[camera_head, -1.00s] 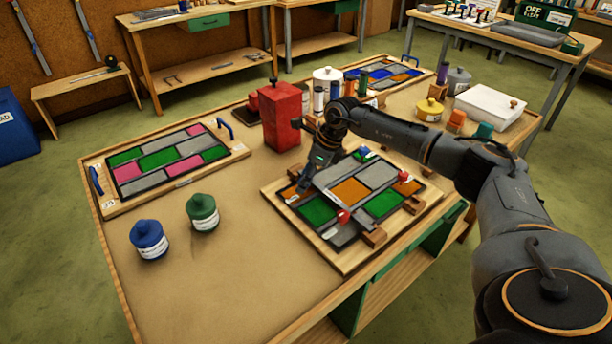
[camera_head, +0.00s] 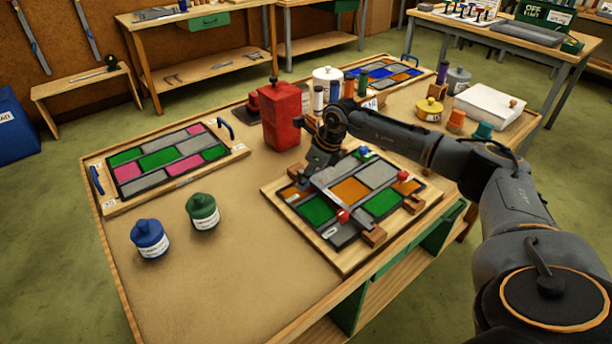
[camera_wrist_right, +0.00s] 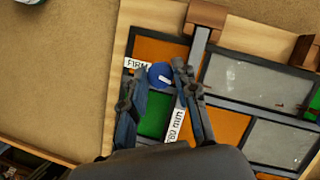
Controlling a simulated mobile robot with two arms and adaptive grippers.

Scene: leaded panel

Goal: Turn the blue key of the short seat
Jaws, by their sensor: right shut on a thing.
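A leaded panel with green, orange and grey panes lies on a wooden board (camera_head: 341,262) at the front of the bench. In the right wrist view a round blue key (camera_wrist_right: 160,75) sits at the panel's corner, between a "FIRM" label (camera_wrist_right: 136,65) and an "80 mm" label (camera_wrist_right: 176,121). My right gripper (camera_wrist_right: 165,77) is shut on this blue key, one finger on each side. In the head view my right gripper (camera_head: 312,172) is low over the panel's far left corner and hides that key. My left gripper is not in view.
Red knobs (camera_head: 343,216) and wooden blocks (camera_head: 373,236) stand around the panel. A red canister (camera_head: 282,120) stands close behind my gripper. Blue (camera_head: 149,238) and green (camera_head: 203,211) jars stand left. The bench between jars and board is clear.

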